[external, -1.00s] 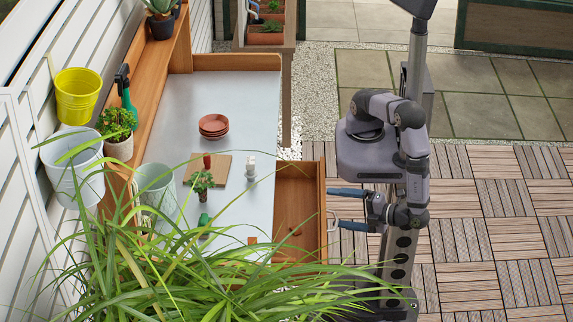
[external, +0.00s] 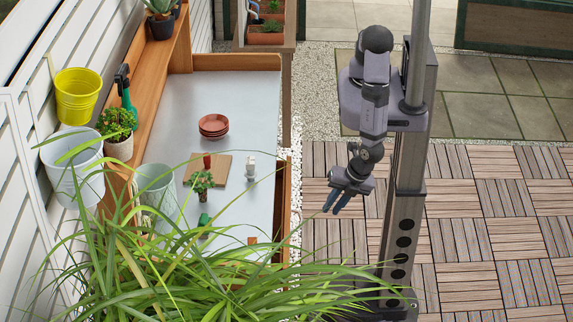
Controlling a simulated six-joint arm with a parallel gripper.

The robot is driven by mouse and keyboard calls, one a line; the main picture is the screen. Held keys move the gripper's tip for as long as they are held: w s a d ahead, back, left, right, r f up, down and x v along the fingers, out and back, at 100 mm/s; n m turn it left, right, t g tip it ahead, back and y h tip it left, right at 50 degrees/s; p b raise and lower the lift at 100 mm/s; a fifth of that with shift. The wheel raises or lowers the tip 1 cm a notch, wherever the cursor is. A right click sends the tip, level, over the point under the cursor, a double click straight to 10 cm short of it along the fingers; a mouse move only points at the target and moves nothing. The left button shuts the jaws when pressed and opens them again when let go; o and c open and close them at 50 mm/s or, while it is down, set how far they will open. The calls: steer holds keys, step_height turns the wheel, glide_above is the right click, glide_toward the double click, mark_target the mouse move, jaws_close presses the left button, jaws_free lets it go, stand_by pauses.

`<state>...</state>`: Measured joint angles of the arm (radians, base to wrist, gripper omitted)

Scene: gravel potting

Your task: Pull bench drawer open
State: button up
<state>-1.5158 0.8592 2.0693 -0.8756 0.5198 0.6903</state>
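The bench drawer (external: 286,185) shows as a narrow wooden strip along the right side of the metal-topped bench. It is mostly in, with only a thin gap beside the benchtop; plants hide its near end. My gripper (external: 332,212) is to the right of the drawer front, apart from it, above the paving. Its blue fingers point down and to the left. They show close together from this angle, so their opening is unclear, and nothing is seen between them. The drawer's handle cannot be made out.
The benchtop (external: 240,110) holds red saucers (external: 214,125), a wooden board (external: 222,161), a small plant (external: 201,182) and a white bottle (external: 251,167). Long grassy leaves (external: 230,275) cover the near end.

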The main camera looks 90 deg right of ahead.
step_height(320, 180, down, 7)
steer(key=s+d+m+g+y+b, duration=0.1)
steer(key=d+m+g+b, duration=0.1)
steer(key=m+g+b, duration=0.1)
steer(key=shift+s+d+f+m+g+y+b, duration=0.15)
steer(key=shift+s+d+m+g+y+b, duration=0.25)
steer(key=shift+b, duration=0.6)
steer(key=shift+w+a, duration=0.1)
steer(key=shift+w, duration=0.05)
jaws_close()
stand_by(1.1)
steer(key=shift+c, duration=1.6)
jaws_free()
steer(key=o, duration=0.3)
